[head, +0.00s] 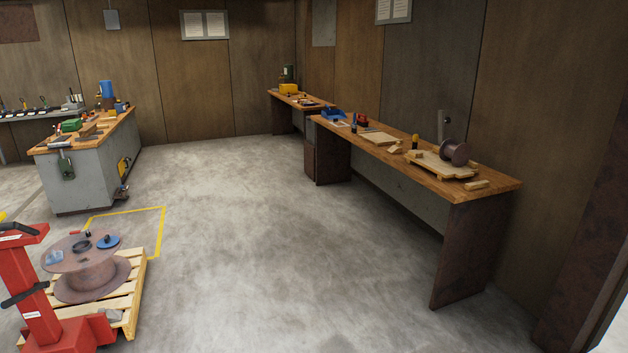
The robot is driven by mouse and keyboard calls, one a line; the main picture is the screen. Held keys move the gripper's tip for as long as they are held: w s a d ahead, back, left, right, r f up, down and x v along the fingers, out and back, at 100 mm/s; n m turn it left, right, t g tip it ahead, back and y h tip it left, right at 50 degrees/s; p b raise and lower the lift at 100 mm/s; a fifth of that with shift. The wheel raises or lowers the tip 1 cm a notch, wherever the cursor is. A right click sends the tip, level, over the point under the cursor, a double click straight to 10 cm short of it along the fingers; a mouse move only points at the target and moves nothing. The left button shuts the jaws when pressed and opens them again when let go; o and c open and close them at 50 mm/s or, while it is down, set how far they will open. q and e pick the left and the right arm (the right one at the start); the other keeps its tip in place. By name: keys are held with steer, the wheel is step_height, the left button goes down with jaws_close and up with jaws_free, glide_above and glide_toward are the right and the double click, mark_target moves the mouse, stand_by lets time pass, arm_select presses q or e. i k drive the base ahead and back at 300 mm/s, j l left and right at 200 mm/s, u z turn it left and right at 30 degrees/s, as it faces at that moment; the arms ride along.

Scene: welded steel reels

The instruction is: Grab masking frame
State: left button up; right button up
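I cannot pick out a masking frame with certainty. A flat, pale wooden board (378,137) lies on the long workbench (480,189) at the right; it is too small to tell whether it is a frame. A blue object (333,115) and a red object (362,119) are at the bench's far end. Neither of my grippers is in the head view.
A large steel reel (88,266) sits on a wooden pallet (130,289) at the lower left, beside a red machine (37,285). A grey cabinet bench (83,181) stands at the left. The concrete floor (280,240) between is clear.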

mark_target(335, 120)
steer(key=i+u, duration=0.1)
steer(key=i, duration=5.3)
steer(key=i+z, duration=0.15)
steer(key=i, duration=0.3)
steer(key=i+j+z, duration=0.1)
steer(key=i, duration=0.35)
steer(key=i+j+z, duration=0.15)
steer(key=i, duration=0.25)
steer(key=i+j+z, duration=0.15)
steer(key=i, duration=0.3)
